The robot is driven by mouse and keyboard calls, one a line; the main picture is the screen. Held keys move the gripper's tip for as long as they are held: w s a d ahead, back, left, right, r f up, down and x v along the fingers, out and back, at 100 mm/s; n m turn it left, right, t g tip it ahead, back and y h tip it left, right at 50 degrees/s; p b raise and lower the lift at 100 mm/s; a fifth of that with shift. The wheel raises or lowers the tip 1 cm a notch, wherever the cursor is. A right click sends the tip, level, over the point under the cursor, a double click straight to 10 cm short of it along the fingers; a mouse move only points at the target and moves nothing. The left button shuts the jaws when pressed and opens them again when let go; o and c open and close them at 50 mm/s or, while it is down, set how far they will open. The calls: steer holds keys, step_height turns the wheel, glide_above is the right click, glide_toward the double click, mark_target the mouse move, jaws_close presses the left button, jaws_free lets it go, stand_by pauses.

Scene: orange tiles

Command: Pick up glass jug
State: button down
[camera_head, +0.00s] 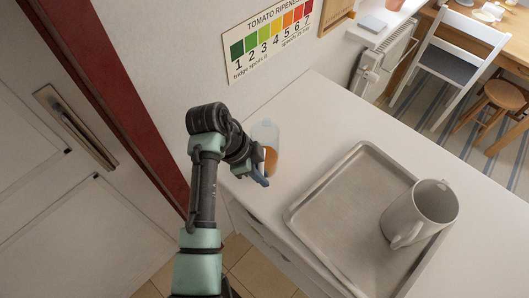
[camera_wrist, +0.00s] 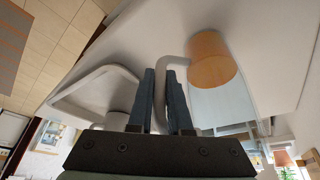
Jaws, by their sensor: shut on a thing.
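The glass jug (camera_head: 265,136) is clear with orange contents low inside. In the head view it is at the back left of the white counter, partly hidden by my arm. In the wrist view the jug (camera_wrist: 222,105) is just right of my fingers, its orange part (camera_wrist: 212,62) against the pale counter. My gripper (camera_head: 264,178) is beside the jug, and its blue fingers (camera_wrist: 162,85) are shut on the jug's pale curved handle (camera_wrist: 164,68). I cannot tell whether the jug's base touches the counter.
A metal tray (camera_head: 318,232) lies on the counter (camera_head: 325,120) to the right, with a large white mug (camera_head: 425,212) on it. A tomato ripeness chart (camera_head: 270,42) hangs on the wall behind. A white door (camera_head: 55,205) is at left. The counter between jug and tray is clear.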

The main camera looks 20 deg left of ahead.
steer(key=shift+r, duration=0.3)
stand_by(0.5)
